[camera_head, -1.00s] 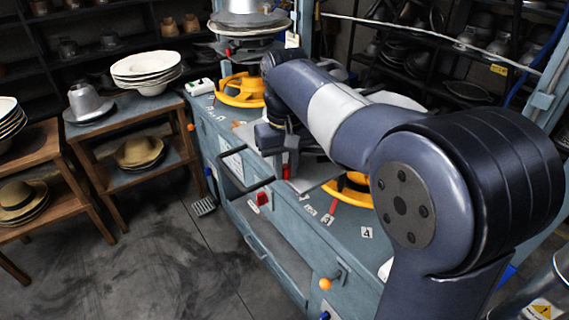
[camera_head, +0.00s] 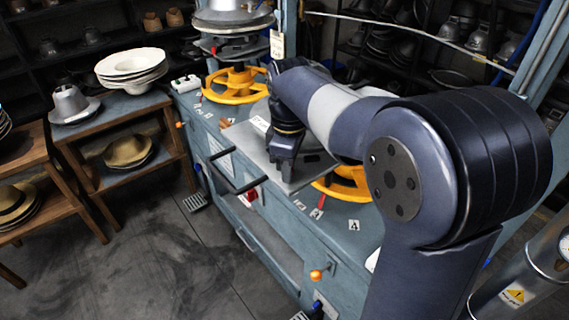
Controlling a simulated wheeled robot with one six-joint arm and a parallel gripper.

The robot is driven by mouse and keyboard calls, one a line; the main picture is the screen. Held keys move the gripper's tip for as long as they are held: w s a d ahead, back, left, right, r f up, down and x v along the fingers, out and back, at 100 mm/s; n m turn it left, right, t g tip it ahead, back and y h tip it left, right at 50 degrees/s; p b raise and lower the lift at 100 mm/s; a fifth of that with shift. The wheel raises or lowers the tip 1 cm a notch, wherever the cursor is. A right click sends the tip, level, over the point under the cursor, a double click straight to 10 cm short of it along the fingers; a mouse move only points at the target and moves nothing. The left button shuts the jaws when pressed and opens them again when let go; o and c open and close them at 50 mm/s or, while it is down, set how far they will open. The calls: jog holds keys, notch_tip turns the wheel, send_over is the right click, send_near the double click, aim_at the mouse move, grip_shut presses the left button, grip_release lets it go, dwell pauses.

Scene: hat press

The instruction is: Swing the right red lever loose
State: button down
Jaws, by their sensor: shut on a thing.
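My gripper (camera_head: 285,172) points down at the front edge of a grey metal plate (camera_head: 309,178) on the blue-grey press bench. It is shut. A red lever showed just below its jaws a second ago; now the jaws hide that lever, so its angle cannot be seen. A second slim red piece (camera_head: 322,201) stands by the number labels, in front of the right yellow wheel (camera_head: 345,190). A black bar handle (camera_head: 236,175) sticks out at the front, left of my gripper.
A red switch (camera_head: 252,194) sits on the bench front. A left yellow wheel (camera_head: 234,84) stands farther back. Wooden stands with hats and white brims (camera_head: 131,66) are at the left. A steel cylinder (camera_head: 520,275) is at the lower right. The floor (camera_head: 150,260) before the bench is clear.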

jog(key=shift+w+d+n, duration=0.2)
jog(key=shift+d+n, duration=0.05)
jog(key=shift+n, duration=0.75)
jog(key=c, duration=1.3)
grip_release()
notch_tip(320, 180, up, 11)
jog(key=shift+f, duration=0.1)
notch_tip(320, 180, down, 11)
jog(key=shift+r, duration=0.1)
